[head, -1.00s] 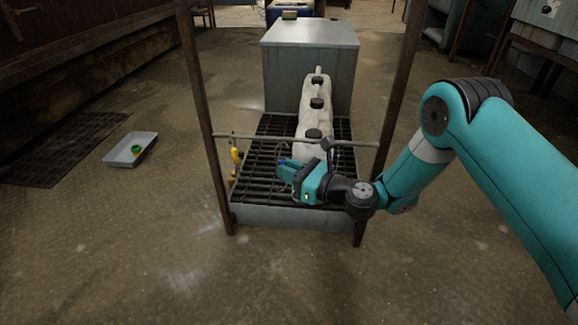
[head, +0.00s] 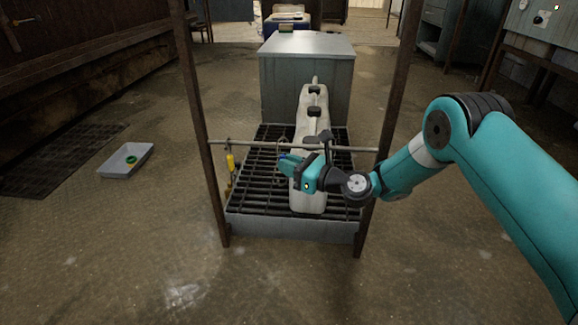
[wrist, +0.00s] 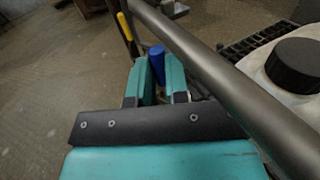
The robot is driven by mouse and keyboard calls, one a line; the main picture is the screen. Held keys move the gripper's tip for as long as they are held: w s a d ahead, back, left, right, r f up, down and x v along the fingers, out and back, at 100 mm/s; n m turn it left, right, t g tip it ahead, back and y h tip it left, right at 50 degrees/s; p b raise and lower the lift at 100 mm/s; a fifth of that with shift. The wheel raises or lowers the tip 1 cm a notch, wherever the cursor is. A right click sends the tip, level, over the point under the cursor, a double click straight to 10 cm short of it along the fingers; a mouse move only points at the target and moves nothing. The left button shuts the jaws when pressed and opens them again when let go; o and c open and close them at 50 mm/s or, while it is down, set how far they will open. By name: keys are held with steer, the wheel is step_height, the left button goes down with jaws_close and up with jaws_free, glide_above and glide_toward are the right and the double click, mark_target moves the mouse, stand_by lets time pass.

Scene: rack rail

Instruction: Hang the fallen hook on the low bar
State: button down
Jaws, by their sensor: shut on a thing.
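The low bar (head: 250,145) is a thin grey rail between two dark posts. In the wrist view the bar (wrist: 225,75) runs diagonally past the right side of my fingers. My gripper (head: 284,160) is just below and close to the bar, left of its middle. The gripper (wrist: 158,75) is shut on the blue handle (wrist: 157,62) of the hook. A thin curved metal part shows near the bar above the handle; I cannot tell if it rests on the bar. A yellow-handled hook (head: 230,163) hangs from the bar's left end; it also shows in the wrist view (wrist: 124,27).
A grey cabinet (head: 305,85) stands at the back. The two posts flank the bar. A grey tray (head: 125,160) with a green ring lies on the left floor.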

steer(key=shift+f, duration=0.2)
steer(key=c, duration=1)
jaws_free()
steer(key=shift+c, duration=0.2)
